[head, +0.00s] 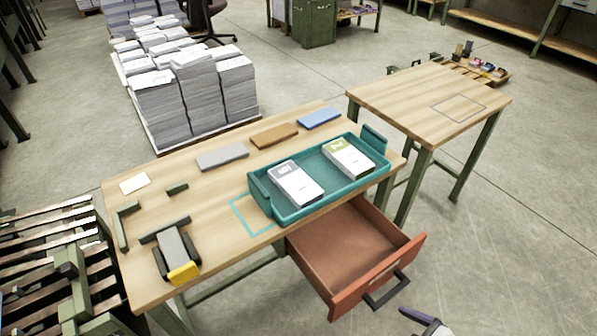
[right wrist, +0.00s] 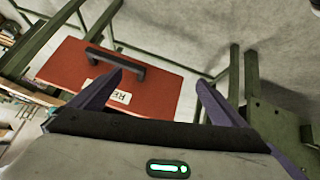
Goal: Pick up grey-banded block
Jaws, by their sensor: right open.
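The grey-banded block (head: 297,184) is a white block with a grey band and a dark mark at its far end. It lies in the left half of the teal tray (head: 259,190) on the wooden table. A similar white block with a yellow-green band (head: 349,156) lies to its right in the tray. My right gripper (head: 420,317) shows at the bottom right of the head view, in front of the open drawer and well away from the block. In the right wrist view its purple fingers (right wrist: 160,82) are apart with nothing between them. My left gripper is out of view.
A red-fronted drawer (head: 375,281) stands open and empty below the tray; its black handle (right wrist: 115,64) shows in the wrist view. Grey (head: 222,156), brown (head: 274,135) and blue (head: 319,119) slabs lie behind the tray. A second table (head: 400,100) stands right.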

